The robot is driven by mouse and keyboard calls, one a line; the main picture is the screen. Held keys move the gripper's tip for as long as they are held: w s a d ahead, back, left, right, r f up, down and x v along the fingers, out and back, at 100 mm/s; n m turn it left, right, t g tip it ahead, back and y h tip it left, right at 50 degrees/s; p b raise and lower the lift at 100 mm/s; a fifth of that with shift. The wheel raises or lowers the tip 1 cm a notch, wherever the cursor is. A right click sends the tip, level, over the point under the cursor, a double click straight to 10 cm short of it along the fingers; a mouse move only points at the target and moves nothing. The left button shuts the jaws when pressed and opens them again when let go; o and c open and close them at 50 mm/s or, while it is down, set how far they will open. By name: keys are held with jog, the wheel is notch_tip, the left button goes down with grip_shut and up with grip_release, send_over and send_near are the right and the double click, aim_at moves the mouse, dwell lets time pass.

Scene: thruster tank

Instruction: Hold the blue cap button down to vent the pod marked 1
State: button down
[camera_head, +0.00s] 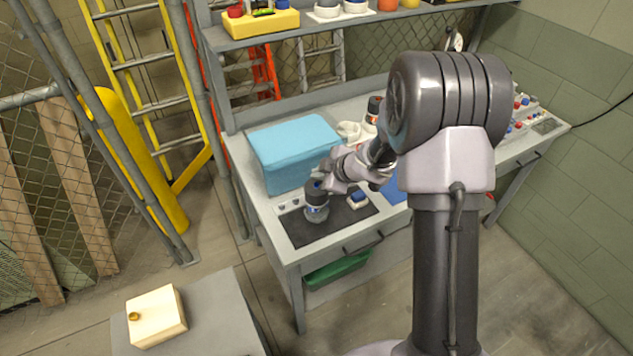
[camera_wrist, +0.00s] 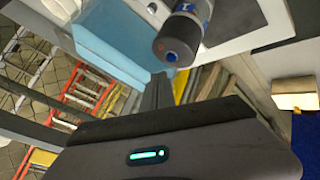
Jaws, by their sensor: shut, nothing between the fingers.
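The pod (camera_head: 316,212) stands upright on the dark mat at the bench's front left, with a dark upper part. In the wrist view the pod (camera_wrist: 190,25) shows a blue band with a white mark that looks like a 1. Its blue cap button (camera_wrist: 171,56) sits in the middle of the dark end. My gripper (camera_head: 322,179) is shut and empty, close above the pod's top. In the wrist view the shut fingertips (camera_wrist: 158,76) appear just beside the button; I cannot tell whether they touch it.
A light-blue box (camera_head: 292,150) stands close behind and left of the pod. Another dark-topped container (camera_head: 373,108) stands farther back. A shelf (camera_head: 290,32) hangs above the bench.

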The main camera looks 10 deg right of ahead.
notch_tip(320, 180, up, 4)
jog(key=p, duration=0.3)
jog(key=shift+r+p, duration=0.15)
jog(key=shift+p, duration=0.15)
jog(key=s+d+r+m+h+b, duration=0.6)
jog(key=s+r+m+b, duration=0.4)
jog(key=s+m, duration=0.1)
jog(key=s+a+f+m+y+b, duration=0.1)
jog(key=s+a+m+b, duration=0.1)
jog(key=s, duration=0.6)
jog(key=s+a+f+m+g+y+b, duration=0.1)
jog(key=s+a+f+m+b, duration=0.1)
jog(key=s+a, duration=0.3)
jog(key=s+a+f+m+g+y+b, duration=0.1)
jog(key=s+a+m+b, duration=0.1)
jog(key=s, duration=0.9)
jog(key=shift+a+f+m+y, duration=0.35)
jog(key=shift+a+m+y, duration=0.05)
jog(key=shift+a+m, duration=0.45)
